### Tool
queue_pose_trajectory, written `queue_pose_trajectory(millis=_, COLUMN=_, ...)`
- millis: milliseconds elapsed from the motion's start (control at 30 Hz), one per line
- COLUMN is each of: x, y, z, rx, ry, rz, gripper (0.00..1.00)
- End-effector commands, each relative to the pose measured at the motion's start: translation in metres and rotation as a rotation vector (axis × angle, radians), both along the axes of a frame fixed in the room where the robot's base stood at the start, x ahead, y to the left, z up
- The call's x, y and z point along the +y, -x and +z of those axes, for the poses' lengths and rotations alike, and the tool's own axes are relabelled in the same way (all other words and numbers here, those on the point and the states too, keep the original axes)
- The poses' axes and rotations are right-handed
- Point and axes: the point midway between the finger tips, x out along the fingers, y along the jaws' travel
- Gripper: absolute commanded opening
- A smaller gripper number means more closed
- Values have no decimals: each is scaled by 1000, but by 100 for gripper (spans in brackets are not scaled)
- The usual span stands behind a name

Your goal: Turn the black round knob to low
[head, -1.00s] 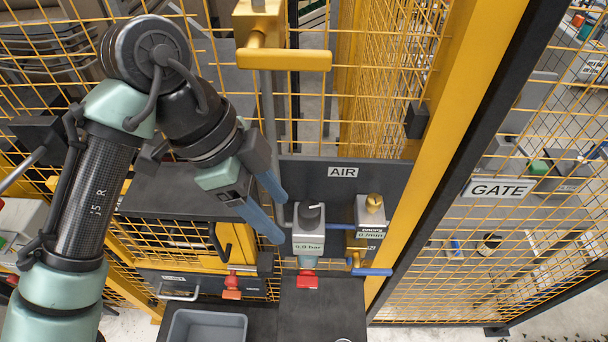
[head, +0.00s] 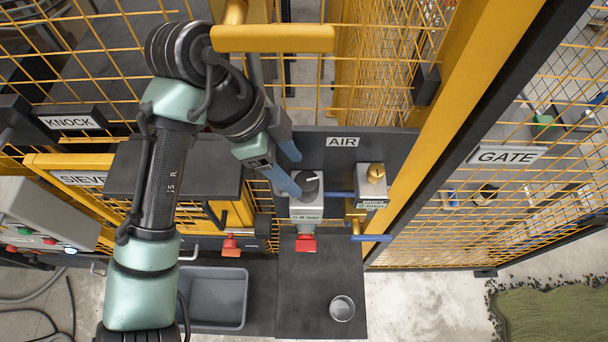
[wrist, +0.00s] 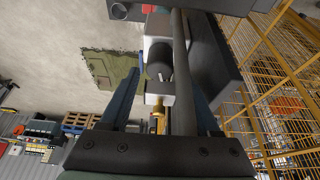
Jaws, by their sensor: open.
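The black round knob (head: 309,181) sits on top of a light grey regulator box (head: 306,208) under the AIR sign. The box has a pressure readout, partly unclear, on its front. My gripper (head: 296,176) is open and empty just left of the knob, one finger overlapping the box's left edge in the head view. In the wrist view the knob (wrist: 160,58) shows ahead, between the two spread fingers. No contact with the knob can be made out. No "low" mark is readable.
A brass knob (head: 376,171) on a second unit stands to the right. A red handle (head: 305,243) is below the regulator. A yellow bar (head: 272,39) crosses above. A grey pipe (wrist: 180,80) runs beside the knob. A grey bin (head: 218,321) and a metal cup (head: 342,308) are below.

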Motion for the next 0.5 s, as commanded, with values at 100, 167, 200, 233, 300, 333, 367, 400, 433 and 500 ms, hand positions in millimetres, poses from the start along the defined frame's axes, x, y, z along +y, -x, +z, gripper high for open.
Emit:
queue_pose_trajectory(millis=100, x=-9, y=1, z=-19, rx=3, ry=5, rz=-1, gripper=63)
queue_pose_trajectory(millis=167, x=-13, y=1, z=-26, rx=3, ry=4, rz=-1, gripper=63)
queue_pose_trajectory(millis=200, x=-14, y=1, z=-31, rx=4, ry=4, rz=-2, gripper=63)
queue_pose_trajectory(millis=233, x=-16, y=0, z=-35, rx=3, ry=4, rz=0, gripper=63)
queue_pose_trajectory(millis=300, x=-18, y=0, z=-42, rx=1, ry=3, rz=0, gripper=63)
queue_pose_trajectory(millis=333, x=-19, y=0, z=-44, rx=2, ry=3, rz=-1, gripper=63)
queue_pose_trajectory(millis=367, x=-19, y=0, z=-46, rx=1, ry=2, rz=0, gripper=63)
queue_pose_trajectory(millis=400, x=-20, y=0, z=-48, rx=1, ry=1, rz=1, gripper=63)
queue_pose_trajectory(millis=433, x=-20, y=0, z=-49, rx=1, ry=1, rz=1, gripper=63)
queue_pose_trajectory(millis=500, x=-21, y=0, z=-51, rx=1, ry=1, rz=0, gripper=63)
